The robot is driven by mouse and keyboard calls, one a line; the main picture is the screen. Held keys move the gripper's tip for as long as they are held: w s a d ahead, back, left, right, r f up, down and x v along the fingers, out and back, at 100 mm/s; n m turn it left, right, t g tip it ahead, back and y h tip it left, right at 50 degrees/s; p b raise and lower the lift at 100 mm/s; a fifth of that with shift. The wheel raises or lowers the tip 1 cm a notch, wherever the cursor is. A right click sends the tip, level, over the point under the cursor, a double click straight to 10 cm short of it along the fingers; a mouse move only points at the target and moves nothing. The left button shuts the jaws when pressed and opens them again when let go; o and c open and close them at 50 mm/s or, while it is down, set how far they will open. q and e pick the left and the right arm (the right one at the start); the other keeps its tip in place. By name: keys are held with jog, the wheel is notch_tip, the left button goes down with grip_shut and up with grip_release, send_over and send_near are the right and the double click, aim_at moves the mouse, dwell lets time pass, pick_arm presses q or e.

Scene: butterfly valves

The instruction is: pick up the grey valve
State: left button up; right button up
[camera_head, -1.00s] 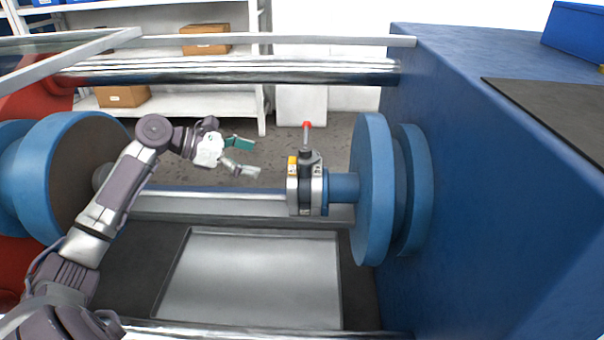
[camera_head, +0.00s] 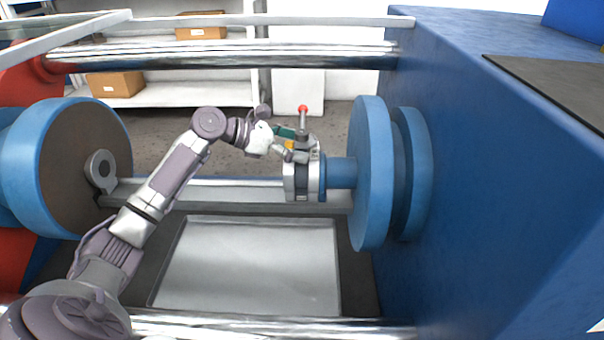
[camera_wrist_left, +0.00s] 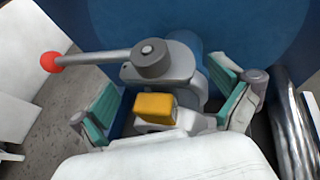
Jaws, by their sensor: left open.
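The grey valve (camera_head: 304,184) is mounted on the blue shaft at the left of the blue disc. Its lever stands up and ends in a red knob (camera_head: 303,109). In the left wrist view the valve's grey top (camera_wrist_left: 152,62) and a yellow block (camera_wrist_left: 154,108) on it show between the fingers. My left gripper (camera_head: 293,142) is at the valve's upper left side, with its teal-padded fingers open. In the left wrist view the fingers (camera_wrist_left: 165,108) lie on either side of the valve. I cannot tell whether they touch it. My right gripper is not in view.
The blue disc (camera_head: 370,175) and blue machine housing (camera_head: 480,200) stand right of the valve. A metal tray (camera_head: 250,265) lies below. A second blue disc (camera_head: 60,150) with a grey ring (camera_head: 101,170) is at the left.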

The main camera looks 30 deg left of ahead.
pick_arm(q)
jog(key=shift+w+d+f, duration=0.2)
jog(key=shift+w+d, duration=0.15)
jog(key=shift+w, duration=0.1)
jog(key=c, duration=1.5)
jog(key=shift+r, duration=0.15)
jog(key=shift+c, duration=0.6)
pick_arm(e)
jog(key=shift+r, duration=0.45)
pick_arm(q)
jog(key=shift+r, duration=0.1)
jog(key=shift+a+r, duration=0.1)
jog(key=shift+r, duration=0.35)
notch_tip(320, 180, up, 7)
jog(key=p, duration=0.2)
jog(key=shift+r+p, duration=0.2)
jog(key=shift+p, duration=0.1)
jog(key=shift+r, duration=0.75)
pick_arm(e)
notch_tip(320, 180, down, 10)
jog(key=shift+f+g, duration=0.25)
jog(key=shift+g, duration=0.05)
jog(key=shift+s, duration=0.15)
